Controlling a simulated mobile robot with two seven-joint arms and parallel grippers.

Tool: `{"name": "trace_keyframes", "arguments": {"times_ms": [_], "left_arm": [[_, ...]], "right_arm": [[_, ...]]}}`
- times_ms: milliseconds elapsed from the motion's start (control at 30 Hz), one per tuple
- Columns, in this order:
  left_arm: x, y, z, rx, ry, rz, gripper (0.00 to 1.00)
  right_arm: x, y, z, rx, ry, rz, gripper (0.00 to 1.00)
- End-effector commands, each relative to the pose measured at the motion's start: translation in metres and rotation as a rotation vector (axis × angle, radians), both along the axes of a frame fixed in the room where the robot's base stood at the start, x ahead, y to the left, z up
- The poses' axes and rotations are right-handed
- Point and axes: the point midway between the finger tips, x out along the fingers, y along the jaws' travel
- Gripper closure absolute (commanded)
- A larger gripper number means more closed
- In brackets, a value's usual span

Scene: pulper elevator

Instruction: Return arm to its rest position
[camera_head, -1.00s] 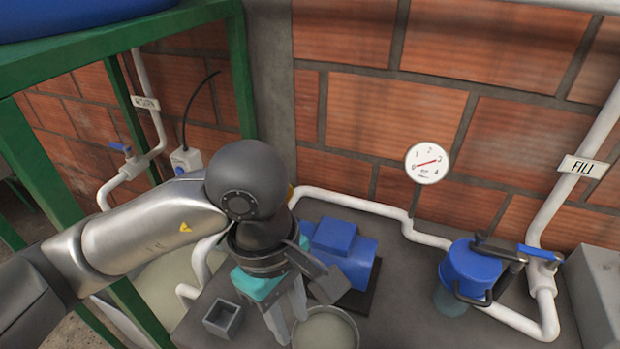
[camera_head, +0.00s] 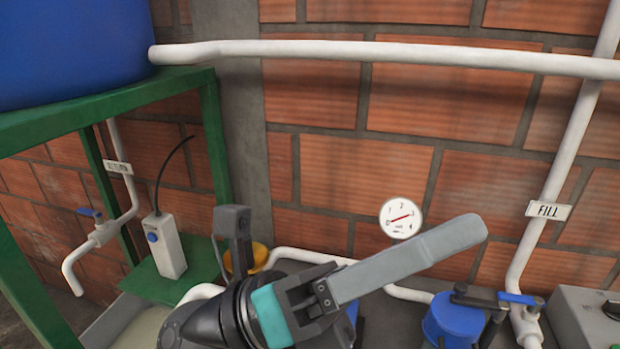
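My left gripper (camera_head: 464,234) is close to the camera at the lower middle, with a teal band at its base. Its long grey finger points right and slightly up, in front of the brick wall and just below the round pressure gauge (camera_head: 401,218). I see it side-on, so I cannot tell the gap between its fingers. Nothing shows held at the visible tip. A dark block on a bracket stands up beside the gripper base. The arm behind it is mostly out of view below. My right gripper is not in view.
A blue tank (camera_head: 75,50) sits on a green frame (camera_head: 110,108) at left. A white pipe (camera_head: 400,54) crosses above the gripper. A grey switch box (camera_head: 168,248), a blue filter housing (camera_head: 452,320) and the FILL pipe (camera_head: 560,160) stand around. A grey control box (camera_head: 590,318) is at right.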

Motion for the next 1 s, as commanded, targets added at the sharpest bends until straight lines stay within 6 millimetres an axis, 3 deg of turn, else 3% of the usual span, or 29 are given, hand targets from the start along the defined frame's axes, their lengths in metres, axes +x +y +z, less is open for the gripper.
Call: {"name": "trace_keyframes", "arguments": {"times_ms": [133, 267, 367, 533, 667, 767, 900, 1000], "left_arm": [[0.056, 0.040, 0.012, -0.225, 0.342, 0.131, 0.67], [0.104, 0.082, -0.006, -0.404, 0.648, 0.249, 0.67], [0.135, 0.115, -0.036, -0.533, 0.887, 0.345, 0.67], [0.164, 0.169, -0.116, -0.729, 1.298, 0.517, 0.67], [0.159, 0.202, -0.191, -0.860, 1.612, 0.658, 0.67], [0.139, 0.222, -0.250, -0.948, 1.853, 0.775, 0.67], [0.092, 0.237, -0.321, -1.039, 2.164, 0.939, 0.67], [0.054, 0.243, -0.357, -1.080, 2.348, 1.045, 0.67]], "right_arm": [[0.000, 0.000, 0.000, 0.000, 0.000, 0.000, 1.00], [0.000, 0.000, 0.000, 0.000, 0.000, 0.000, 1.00], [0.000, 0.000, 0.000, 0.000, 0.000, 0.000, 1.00], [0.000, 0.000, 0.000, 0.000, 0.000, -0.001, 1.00], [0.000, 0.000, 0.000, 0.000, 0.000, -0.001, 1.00], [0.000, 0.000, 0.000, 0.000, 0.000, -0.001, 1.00], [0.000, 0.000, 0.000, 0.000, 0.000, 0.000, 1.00], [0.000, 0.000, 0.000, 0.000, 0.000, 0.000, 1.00]]}}
